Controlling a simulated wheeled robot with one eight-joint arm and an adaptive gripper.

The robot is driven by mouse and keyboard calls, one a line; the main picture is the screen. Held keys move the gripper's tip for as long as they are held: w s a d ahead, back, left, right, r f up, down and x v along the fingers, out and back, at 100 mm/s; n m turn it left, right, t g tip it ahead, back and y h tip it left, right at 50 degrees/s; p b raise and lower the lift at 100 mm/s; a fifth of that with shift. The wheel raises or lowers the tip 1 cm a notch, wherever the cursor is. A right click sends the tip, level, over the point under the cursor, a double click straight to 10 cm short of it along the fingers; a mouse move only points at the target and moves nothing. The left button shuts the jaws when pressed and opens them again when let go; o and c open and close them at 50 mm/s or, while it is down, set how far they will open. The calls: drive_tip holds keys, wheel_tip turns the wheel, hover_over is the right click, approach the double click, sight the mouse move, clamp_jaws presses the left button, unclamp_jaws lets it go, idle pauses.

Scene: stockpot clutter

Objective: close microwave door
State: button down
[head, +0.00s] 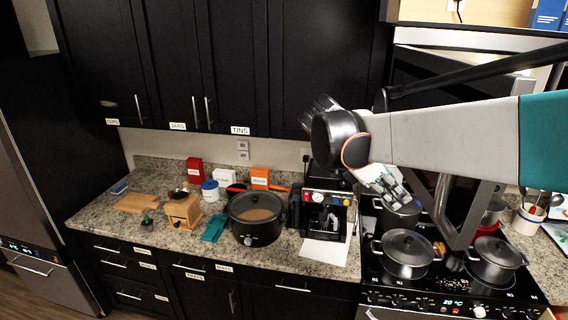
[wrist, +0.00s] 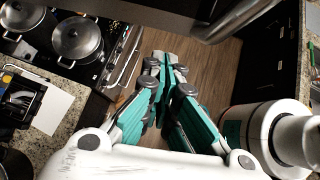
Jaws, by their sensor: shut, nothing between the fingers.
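The microwave (head: 415,70) is at the upper right of the head view, above the stove, largely hidden behind my arm. A long dark bar (head: 480,72) crosses in front of it and seems to belong to its door, which looks swung out; how far I cannot tell. In the wrist view a metal handle (wrist: 236,20) on a dark panel at the top may be the door's. My gripper (head: 396,196) is in front of the stove side in the head view. Its teal fingers (wrist: 165,62) are shut and empty in the wrist view, apart from the handle.
Lidded pots (head: 407,250) stand on the stove (head: 450,290) below my arm. A coffee machine (head: 327,205), a black slow cooker (head: 256,215) and a wooden grinder (head: 184,210) stand on the granite counter to the left. In the wrist view, wooden floor (wrist: 207,60) is clear beyond the fingers.

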drive_tip(key=d+f+p, duration=0.1)
drive_tip(key=d+f, duration=0.2)
drive_tip(key=d, duration=0.4)
drive_tip(key=shift+s+d+f+p, duration=0.2)
drive_tip(key=shift+s+p, duration=0.15)
drive_tip(key=shift+d, duration=0.15)
